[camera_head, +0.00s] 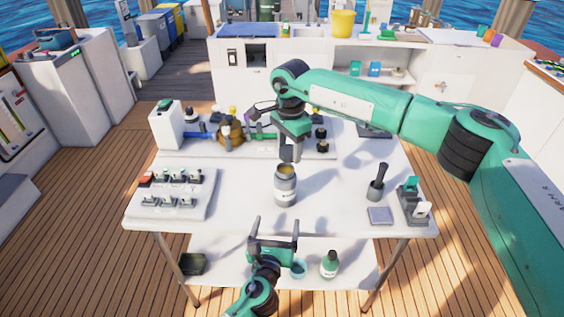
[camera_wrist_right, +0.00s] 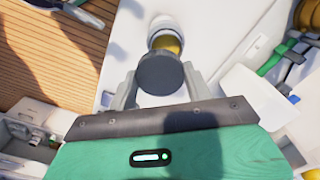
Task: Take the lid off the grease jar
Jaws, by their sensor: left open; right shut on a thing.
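The grease jar (camera_head: 286,190) stands upright near the middle of the white table, a grey-white jar with a pale label. Its mouth is uncovered and yellowish grease shows inside; the jar also shows in the right wrist view (camera_wrist_right: 166,27). My right gripper (camera_head: 289,155) is above the jar. It is shut on the round dark grey lid (camera_wrist_right: 160,74), which is apart from the jar and covers part of it in the wrist view. My left gripper (camera_head: 274,222) is open and empty, in front of the jar near the table's front edge.
A tray of small parts (camera_head: 178,191) lies on the left of the table. A dark cup with a brush (camera_head: 376,187), a grey pad (camera_head: 380,215) and a rack (camera_head: 413,205) stand on the right. Engine parts (camera_head: 231,132) stand behind. Tabletop beside the jar is clear.

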